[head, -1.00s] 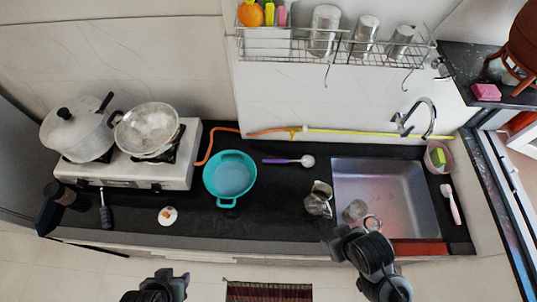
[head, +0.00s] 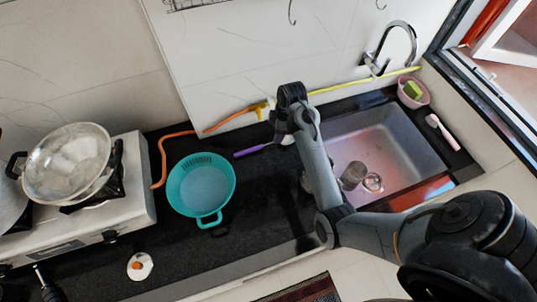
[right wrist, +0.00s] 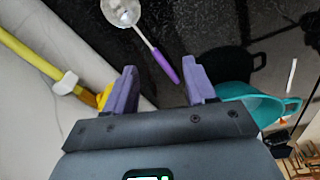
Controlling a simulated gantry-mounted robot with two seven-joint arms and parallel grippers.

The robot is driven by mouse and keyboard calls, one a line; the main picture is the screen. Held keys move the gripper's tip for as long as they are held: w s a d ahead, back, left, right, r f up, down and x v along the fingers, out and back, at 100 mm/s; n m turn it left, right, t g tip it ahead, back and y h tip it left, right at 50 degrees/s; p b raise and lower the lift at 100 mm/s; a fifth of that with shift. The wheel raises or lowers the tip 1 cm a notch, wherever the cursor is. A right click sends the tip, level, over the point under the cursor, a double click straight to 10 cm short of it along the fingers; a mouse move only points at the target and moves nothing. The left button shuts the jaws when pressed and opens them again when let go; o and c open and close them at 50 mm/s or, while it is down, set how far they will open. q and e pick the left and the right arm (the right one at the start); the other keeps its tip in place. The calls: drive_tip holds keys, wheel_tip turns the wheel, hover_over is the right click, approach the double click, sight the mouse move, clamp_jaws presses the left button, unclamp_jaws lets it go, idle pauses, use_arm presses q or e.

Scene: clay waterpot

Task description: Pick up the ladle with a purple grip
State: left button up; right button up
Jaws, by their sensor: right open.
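The ladle lies on the dark counter between the teal strainer and the sink, its purple grip (head: 250,152) pointing left and its metal bowl (head: 287,139) right, partly behind my arm. My right gripper (head: 291,94) is above the counter's back edge near the ladle; its fingertips are hard to make out in the head view. In the right wrist view, the gripper (right wrist: 160,87) is open and empty. The ladle's purple grip (right wrist: 166,66) shows just ahead of the gap between the fingers, apart from them.
The teal strainer (head: 201,188) stands left of the ladle. An orange hose (head: 165,150) and yellow pipe (head: 365,82) run along the back wall. The sink (head: 400,140) holds metal cups. A stove (head: 110,215) with a pan (head: 68,163) is at left.

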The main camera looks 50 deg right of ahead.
drive_tip(key=w+a+f+n+y+b, duration=0.1)
drive_tip(key=w+f+n+y+b, duration=0.2)
drive_tip(key=w+f+b, duration=0.25)
drive_tip(key=n, duration=0.1)
hover_over(253, 148)
drive_tip(key=d, duration=0.2)
drive_tip(key=f, duration=0.4)
drive_tip(key=shift+s+a+b, duration=0.1)
drive_tip(key=shift+s+b, duration=0.2)
drive_tip(key=shift+s, duration=0.05)
drive_tip(key=shift+b+x, duration=0.5)
drive_tip(key=shift+x, duration=2.15)
use_arm(q)
wheel_tip(253, 148, down, 9)
use_arm(e)
drive_tip(key=shift+s, duration=0.15)
use_arm(q)
drive_tip(key=shift+a+f, duration=0.1)
use_arm(e)
drive_tip(key=shift+c, duration=0.3)
use_arm(q)
drive_tip(key=shift+a, duration=0.1)
use_arm(e)
clamp_jaws()
